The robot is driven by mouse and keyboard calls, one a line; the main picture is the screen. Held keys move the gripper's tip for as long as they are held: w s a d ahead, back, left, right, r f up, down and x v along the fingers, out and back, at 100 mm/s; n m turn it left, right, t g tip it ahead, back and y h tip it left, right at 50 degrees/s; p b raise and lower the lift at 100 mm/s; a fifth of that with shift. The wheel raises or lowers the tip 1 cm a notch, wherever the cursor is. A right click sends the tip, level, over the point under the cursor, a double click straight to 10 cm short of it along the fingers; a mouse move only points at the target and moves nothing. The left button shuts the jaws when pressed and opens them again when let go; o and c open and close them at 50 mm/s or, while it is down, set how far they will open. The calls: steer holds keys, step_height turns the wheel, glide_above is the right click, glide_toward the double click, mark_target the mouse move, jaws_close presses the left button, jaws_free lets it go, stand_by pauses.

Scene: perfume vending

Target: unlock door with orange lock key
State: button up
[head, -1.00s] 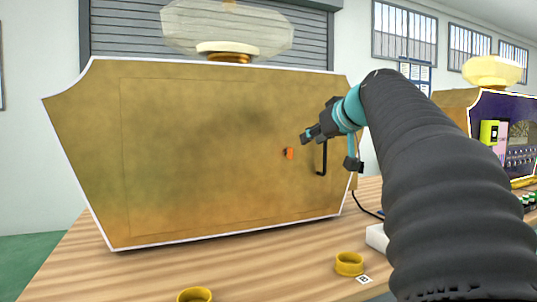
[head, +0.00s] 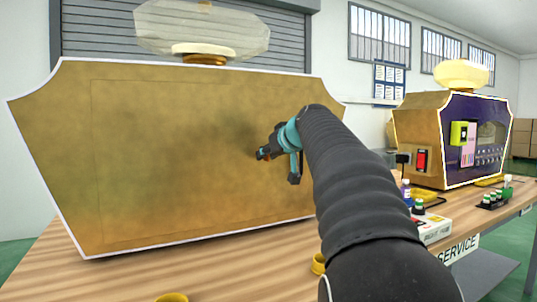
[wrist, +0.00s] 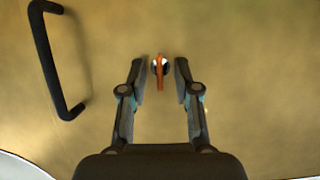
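My gripper is open and close in front of the door. In the head view my gripper (head: 262,154) is at the right part of the gold door panel (head: 160,150), and a little orange shows beside the fingers. The black door handle (wrist: 57,60) is at the left in the wrist view; in the head view my arm hides it.
A second perfume machine (head: 420,130) stands at the right on the wooden table. Small bottles (head: 406,190) and a white box (head: 434,228) lie near it. Yellow rings (head: 172,297) are at the table's front. The table before the door is mostly clear.

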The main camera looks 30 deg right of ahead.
jaws_close()
steer(key=shift+d+m, duration=0.1)
steer(key=shift+m, duration=0.2)
steer(key=m+t+y, duration=0.1)
steer(key=m+y, duration=0.1)
steer(key=m, duration=0.2)
steer(key=m+t+y+b, duration=0.1)
steer(key=m+y, duration=0.1)
steer(key=m, duration=0.2)
steer(key=m+y+b, duration=0.1)
steer(key=m+y, duration=0.2)
steer(key=m, duration=0.1)
steer(key=shift+d+f+m+t, duration=0.35)
steer(key=shift+f+m+t, duration=0.05)
stand_by(0.4)
stand_by(0.4)
